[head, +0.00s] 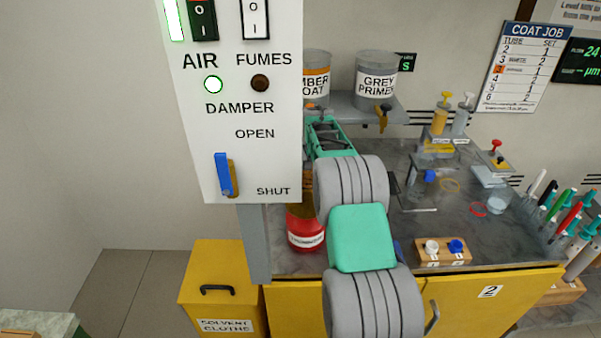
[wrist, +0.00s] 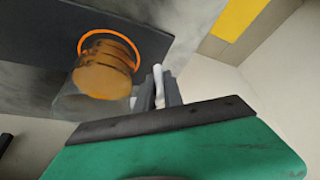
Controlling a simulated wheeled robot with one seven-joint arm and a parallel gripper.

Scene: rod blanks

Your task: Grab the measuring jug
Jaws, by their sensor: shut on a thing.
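The measuring jug (wrist: 103,75) shows in the wrist view as a clear vessel with amber liquid in it, against a dark slab. An orange ring shows around the far end of the amber part. My gripper (wrist: 160,90) is beside the jug, its dark fingers shut on a thin pale piece that looks like the jug's handle. The join between this piece and the jug is hard to make out. In the head view, my own arm and the switch panel hide the jug and the fingertips.
The switch panel (head: 240,150) stands close, left of my arm. Grey primer (head: 376,75) and amber coat (head: 315,75) tanks sit on a shelf. A wooden block (head: 442,255) with two knobs is at the front edge.

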